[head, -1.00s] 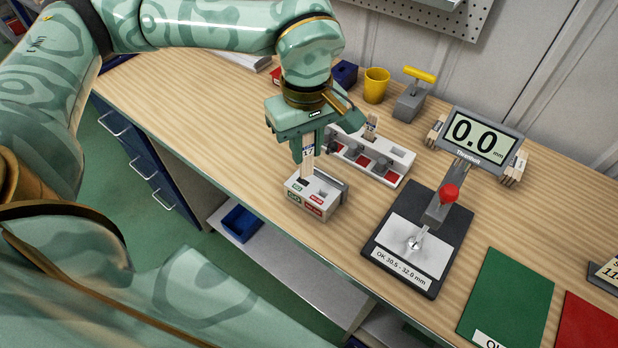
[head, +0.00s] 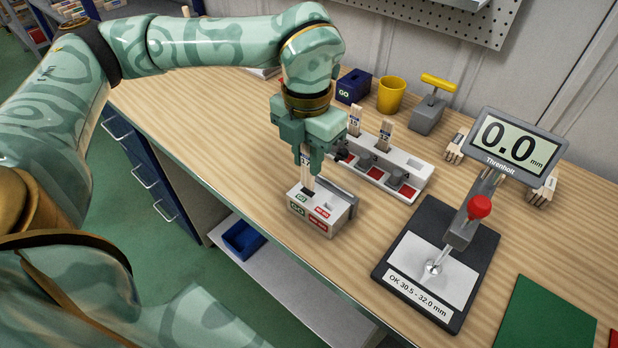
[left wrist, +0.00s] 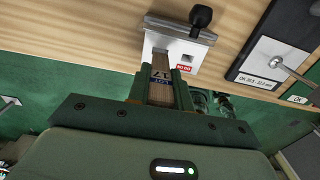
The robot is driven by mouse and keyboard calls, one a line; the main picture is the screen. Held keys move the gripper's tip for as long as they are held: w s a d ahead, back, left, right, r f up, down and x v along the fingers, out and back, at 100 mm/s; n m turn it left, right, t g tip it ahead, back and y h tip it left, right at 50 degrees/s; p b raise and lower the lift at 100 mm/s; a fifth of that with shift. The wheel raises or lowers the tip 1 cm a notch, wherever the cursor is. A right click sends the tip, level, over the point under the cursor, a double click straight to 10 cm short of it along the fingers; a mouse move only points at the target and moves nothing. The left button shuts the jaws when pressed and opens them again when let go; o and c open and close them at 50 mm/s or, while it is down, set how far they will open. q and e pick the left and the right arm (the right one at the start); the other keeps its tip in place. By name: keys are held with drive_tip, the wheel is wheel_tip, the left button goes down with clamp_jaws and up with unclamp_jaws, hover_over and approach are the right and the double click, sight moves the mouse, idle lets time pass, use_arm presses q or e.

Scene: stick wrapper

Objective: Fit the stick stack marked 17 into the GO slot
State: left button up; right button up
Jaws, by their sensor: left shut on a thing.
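My left gripper (head: 308,163) is shut on the stick stack marked 17 (head: 306,179), a pale upright wooden stack with a blue label. The label with 17 also shows in the left wrist view (left wrist: 161,77). The stack points down at the white slot block (head: 325,222), which has a green GO label and red NO GO labels. Its lower end is at or just above the opening on the GO side (head: 307,194); I cannot tell whether it has entered. In the left wrist view the slot block (left wrist: 205,48) lies beyond the fingertips. My right gripper is not in view.
Behind the block stands a white rack (head: 414,176) with red pads and upright stacks. A gauge (head: 455,240) with red knob and 0.0 display (head: 508,143) is to the right. A yellow cup (head: 391,96) and blue GO box (head: 354,87) stand behind. The table edge is close in front.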

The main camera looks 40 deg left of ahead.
sight(308, 187)
use_arm(q)
wheel_tip(308, 187, down, 5)
drive_tip(key=shift+f+b, duration=0.1)
drive_tip(key=shift+b, duration=0.45)
drive_tip(key=shift+f, duration=0.1)
drive_tip(key=o, duration=0.9)
wheel_tip(308, 187, up, 12)
drive_tip(key=p, duration=0.3)
drive_tip(key=shift+r, duration=0.2)
